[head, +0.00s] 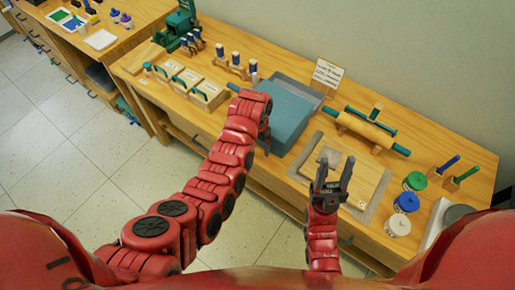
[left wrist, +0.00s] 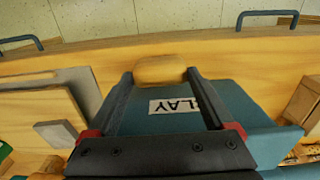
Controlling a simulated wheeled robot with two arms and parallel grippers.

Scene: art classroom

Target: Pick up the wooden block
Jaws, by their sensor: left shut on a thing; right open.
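The wooden block (left wrist: 160,69) is a small, rounded, light tan piece in the left wrist view. It sits between the tips of the two dark fingers of my left gripper (left wrist: 160,74), which is shut on it. In the head view my left gripper (head: 266,141) points down at the front side of the teal clay box, and I cannot make out the block there. My right gripper (head: 333,176) is open and empty, above the wooden board on the right of the table.
The teal clay box (head: 290,108), labelled CLAY (left wrist: 172,106), is right by my left gripper. A wooden board (head: 372,181), a rolling pin (head: 366,130) and lidded jars (head: 406,202) stand to the right. Small wooden boxes (head: 208,96) stand left. Tiled floor is clear in front.

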